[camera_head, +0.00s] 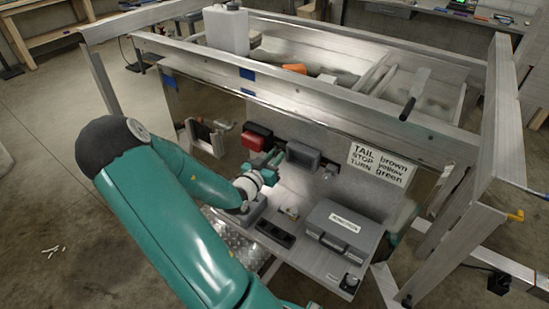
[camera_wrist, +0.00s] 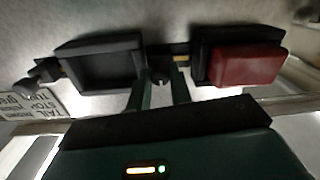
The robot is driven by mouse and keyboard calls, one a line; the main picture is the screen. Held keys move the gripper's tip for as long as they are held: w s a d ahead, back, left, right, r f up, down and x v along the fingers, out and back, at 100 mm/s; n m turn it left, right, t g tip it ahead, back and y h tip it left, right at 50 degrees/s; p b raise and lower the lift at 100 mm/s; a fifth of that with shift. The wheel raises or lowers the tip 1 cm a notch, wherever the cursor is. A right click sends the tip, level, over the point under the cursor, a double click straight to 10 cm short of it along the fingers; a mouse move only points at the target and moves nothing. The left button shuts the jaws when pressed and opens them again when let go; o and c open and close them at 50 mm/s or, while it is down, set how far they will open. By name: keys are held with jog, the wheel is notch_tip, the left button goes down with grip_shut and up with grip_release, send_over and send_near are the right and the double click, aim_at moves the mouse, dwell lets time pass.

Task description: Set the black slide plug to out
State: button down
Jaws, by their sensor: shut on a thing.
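My gripper (camera_wrist: 159,92) is at the panel, between two dark housings. Its two green fingers sit on either side of a small black piece, which looks like the black slide plug (camera_wrist: 159,76), and are shut on it. This piece lies below a dark bar between the housings, with a small tan patch beside it. In the head view my gripper (camera_head: 272,159) reaches the same gap, and my fingers and wrist hide most of the plug. How far the plug is slid cannot be told.
A red block in a black housing (camera_head: 256,137) is left of my gripper; a grey-black box (camera_head: 302,155) is right. Below, a grey case (camera_head: 342,227) and a black socket strip (camera_head: 275,234) rest on the shelf. A wiring label (camera_head: 379,164) is at right. Metal trailer rails frame the area.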

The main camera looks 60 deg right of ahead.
jog(key=shift+s, duration=0.35)
jog(key=c, duration=1.5)
grip_release()
jog(key=shift+a, duration=0.1)
jog(key=shift+w, duration=0.2)
jog(key=a, duration=0.4)
jog(key=w+a, duration=0.1)
jog(key=a, duration=0.8)
jog(key=shift+w+a, duration=0.3)
jog(key=shift+w, duration=0.1)
